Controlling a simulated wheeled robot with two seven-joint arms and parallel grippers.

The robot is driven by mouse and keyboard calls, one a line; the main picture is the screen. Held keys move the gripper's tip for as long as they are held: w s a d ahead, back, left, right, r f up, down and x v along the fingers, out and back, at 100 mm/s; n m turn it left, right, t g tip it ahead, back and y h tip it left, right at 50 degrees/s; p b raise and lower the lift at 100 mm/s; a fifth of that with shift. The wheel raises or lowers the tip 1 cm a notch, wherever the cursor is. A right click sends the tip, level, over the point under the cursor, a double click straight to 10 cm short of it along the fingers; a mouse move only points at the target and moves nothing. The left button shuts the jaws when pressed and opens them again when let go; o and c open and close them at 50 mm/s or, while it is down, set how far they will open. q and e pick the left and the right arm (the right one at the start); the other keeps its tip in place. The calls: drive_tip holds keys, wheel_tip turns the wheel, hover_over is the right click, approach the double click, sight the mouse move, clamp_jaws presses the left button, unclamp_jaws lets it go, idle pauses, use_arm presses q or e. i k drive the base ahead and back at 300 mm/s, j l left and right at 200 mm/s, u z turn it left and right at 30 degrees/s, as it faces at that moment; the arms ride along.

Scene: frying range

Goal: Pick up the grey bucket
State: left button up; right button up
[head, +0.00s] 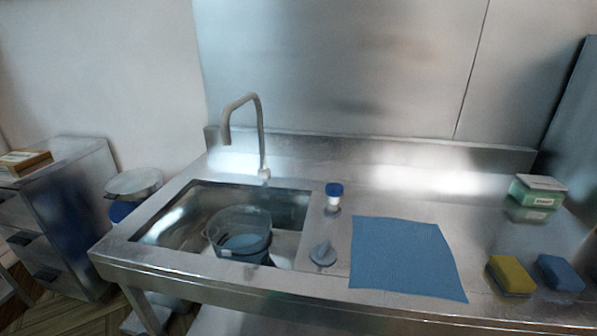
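A grey bucket (225,226), see-through and open at the top, stands inside the sink basin (172,228), near the basin's front right. Something blue shows through or inside its lower part; I cannot tell whether it is a liquid or the bottom. Its base is partly hidden by the sink's front rim. Neither of my grippers is in the head view.
A tap (262,130) rises behind the basin. Right of it are a blue-capped jar (333,198), a grey knob (323,254), a blue cloth (403,258), yellow (511,275) and blue (560,273) sponges, and green boxes (536,191). A lidded bin (133,184) stands left.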

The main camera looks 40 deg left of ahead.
sight(243, 233)
drive_tip(key=u, duration=1.25)
